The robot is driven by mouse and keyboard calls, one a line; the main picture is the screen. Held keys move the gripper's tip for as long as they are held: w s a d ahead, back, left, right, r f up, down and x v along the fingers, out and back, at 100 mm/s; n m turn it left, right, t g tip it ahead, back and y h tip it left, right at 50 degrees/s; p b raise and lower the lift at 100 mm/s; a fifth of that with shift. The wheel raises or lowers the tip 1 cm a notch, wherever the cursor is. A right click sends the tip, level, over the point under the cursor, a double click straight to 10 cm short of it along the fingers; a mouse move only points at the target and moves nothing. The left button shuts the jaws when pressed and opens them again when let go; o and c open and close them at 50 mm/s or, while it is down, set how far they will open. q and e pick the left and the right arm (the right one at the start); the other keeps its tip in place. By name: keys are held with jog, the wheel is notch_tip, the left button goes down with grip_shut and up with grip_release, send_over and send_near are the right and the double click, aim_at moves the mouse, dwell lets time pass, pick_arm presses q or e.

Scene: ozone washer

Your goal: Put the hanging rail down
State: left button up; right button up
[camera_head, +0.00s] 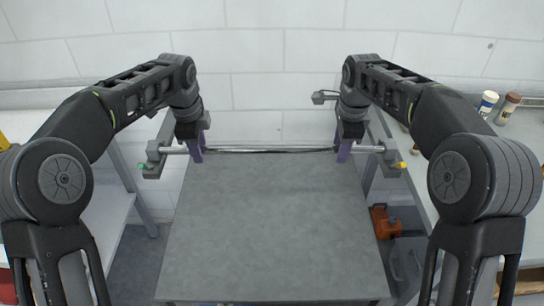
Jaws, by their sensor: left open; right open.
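The hanging rail (265,149) is a long, thin silver bar. It lies level across the far edge of the grey table (270,225), with its ends reaching past the table's sides. A grey end piece with a green knob (141,165) is at its left end, and one with a yellow knob (402,165) is at its right end. My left gripper (196,154) is open, with purple fingers at the left part of the bar. My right gripper (344,154) is open, with purple fingers at the right part. I cannot tell whether the fingers touch the bar.
The grey table top is bare. A white bench (115,205) stands on the left and a light counter (418,185) on the right. Two small bottles (497,107) stand on the right counter. An orange object (384,222) is low beside the table. A white brick wall is behind.

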pick_arm(q)
jog(key=shift+r, duration=0.1)
dwell(0.3)
notch_tip(320, 180, up, 7)
jog(key=s, duration=0.1)
jog(key=shift+s, duration=0.25)
jog(key=shift+r, duration=0.1)
pick_arm(e)
jog(key=shift+r, duration=0.1)
notch_tip(320, 180, up, 12)
jog(key=s, duration=0.2)
jog(key=shift+s+f, duration=0.15)
jog(key=shift+f, duration=0.05)
dwell(0.8)
